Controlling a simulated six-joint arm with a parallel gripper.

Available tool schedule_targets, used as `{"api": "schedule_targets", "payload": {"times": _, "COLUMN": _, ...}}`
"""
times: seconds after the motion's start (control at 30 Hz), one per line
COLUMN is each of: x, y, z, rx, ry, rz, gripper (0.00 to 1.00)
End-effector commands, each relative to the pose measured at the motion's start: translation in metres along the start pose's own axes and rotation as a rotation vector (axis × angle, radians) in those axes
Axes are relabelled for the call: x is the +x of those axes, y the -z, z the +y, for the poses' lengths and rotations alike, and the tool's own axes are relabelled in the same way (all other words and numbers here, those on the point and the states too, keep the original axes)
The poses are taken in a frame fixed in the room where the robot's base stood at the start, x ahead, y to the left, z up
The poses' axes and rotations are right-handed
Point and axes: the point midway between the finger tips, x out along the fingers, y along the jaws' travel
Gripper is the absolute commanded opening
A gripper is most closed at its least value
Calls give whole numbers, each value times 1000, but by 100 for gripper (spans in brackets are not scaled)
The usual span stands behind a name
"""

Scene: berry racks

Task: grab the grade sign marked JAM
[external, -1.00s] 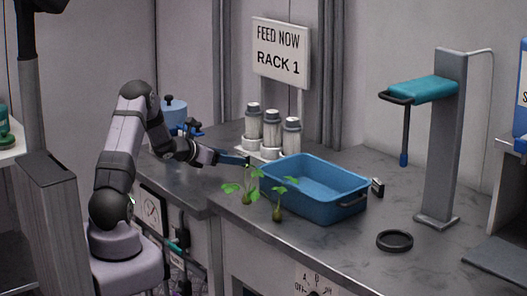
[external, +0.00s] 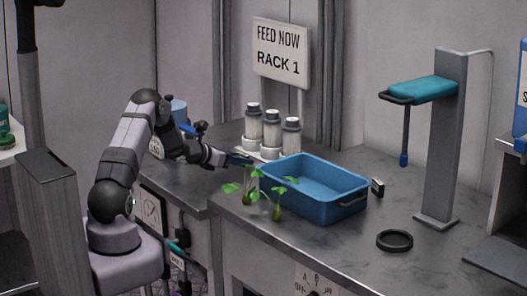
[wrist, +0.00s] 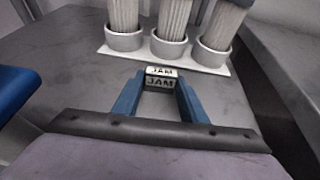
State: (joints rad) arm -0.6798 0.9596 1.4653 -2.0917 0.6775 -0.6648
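The JAM sign (wrist: 161,77) is a small whitish block with dark letters on two faces. In the wrist view it sits at the tips of my gripper (wrist: 160,80), between the two blue fingers. The fingers are spread, one on each side of it, with little or no visible gap. I cannot tell whether they touch it. In the external view my gripper (external: 241,160) is low over the counter at the left end of the blue tub, and the sign cannot be made out there.
Several lidded canisters in white cups stand on a white base (wrist: 205,60) just beyond the sign. The blue tub (external: 315,188) is right of my gripper, with green seedlings (external: 277,200) in front. A dark ring (external: 394,240) lies on open counter farther right.

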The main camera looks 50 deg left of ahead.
Motion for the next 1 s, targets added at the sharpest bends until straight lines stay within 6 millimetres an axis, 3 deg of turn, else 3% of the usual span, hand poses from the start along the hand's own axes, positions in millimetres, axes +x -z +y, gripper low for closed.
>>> {"api": "schedule_targets", "payload": {"times": 0.1, "x": 0, "y": 0, "z": 0, "rx": 0, "ry": 0, "rz": 0, "gripper": 17}}
{"api": "schedule_targets", "payload": {"times": 0.63, "x": -3, "y": -5, "z": 0, "rx": 1, "ry": -1, "rz": -1, "gripper": 17}}
{"api": "schedule_targets", "payload": {"times": 1.0, "x": -36, "y": 10, "z": 1, "rx": -1, "ry": -2, "rz": 1, "gripper": 17}}
